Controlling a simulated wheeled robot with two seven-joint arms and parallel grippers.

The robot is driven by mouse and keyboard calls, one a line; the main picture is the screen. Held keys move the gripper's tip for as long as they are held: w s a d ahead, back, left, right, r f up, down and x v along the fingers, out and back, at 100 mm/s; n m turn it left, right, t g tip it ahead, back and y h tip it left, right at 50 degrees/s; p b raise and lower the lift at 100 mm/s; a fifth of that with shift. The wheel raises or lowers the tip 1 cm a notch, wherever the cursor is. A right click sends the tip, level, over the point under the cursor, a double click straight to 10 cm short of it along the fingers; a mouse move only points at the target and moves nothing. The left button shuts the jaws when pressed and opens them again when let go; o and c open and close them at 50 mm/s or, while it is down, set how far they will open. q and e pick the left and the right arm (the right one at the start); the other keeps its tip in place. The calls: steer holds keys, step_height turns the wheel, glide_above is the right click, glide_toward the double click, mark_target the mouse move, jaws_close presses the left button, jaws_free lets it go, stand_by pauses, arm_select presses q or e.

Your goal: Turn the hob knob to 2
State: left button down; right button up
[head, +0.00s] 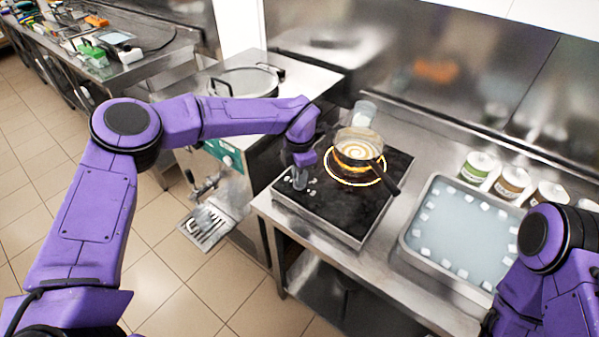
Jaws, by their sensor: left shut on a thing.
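The black hob (346,212) sits on the steel counter, with one ring glowing orange around a pan (357,148) that has a dark handle. My left gripper (299,182) points down at the left front corner of the hob and is shut on the hob knob. The knob itself is mostly hidden by the fingers, and its setting cannot be read. Small pale markings show on the hob by the fingers. My right arm shows at the lower right, but its gripper is outside the picture.
A steel tray (407,239) of pale liquid with white cubes lies right of the hob. Several labelled tubs, such as one with a green label (479,168), stand behind it. A clear container (364,112) stands behind the pan. A machine with a round lid (245,82) is at the left.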

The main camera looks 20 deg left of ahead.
arm_select(q)
steer(key=shift+m, duration=0.4)
steer(key=c, duration=1.1)
jaws_free()
steer(key=shift+r, duration=0.1)
step_height(320, 180, up, 10)
steer(key=b, duration=0.3)
steer(key=shift+r, duration=0.15)
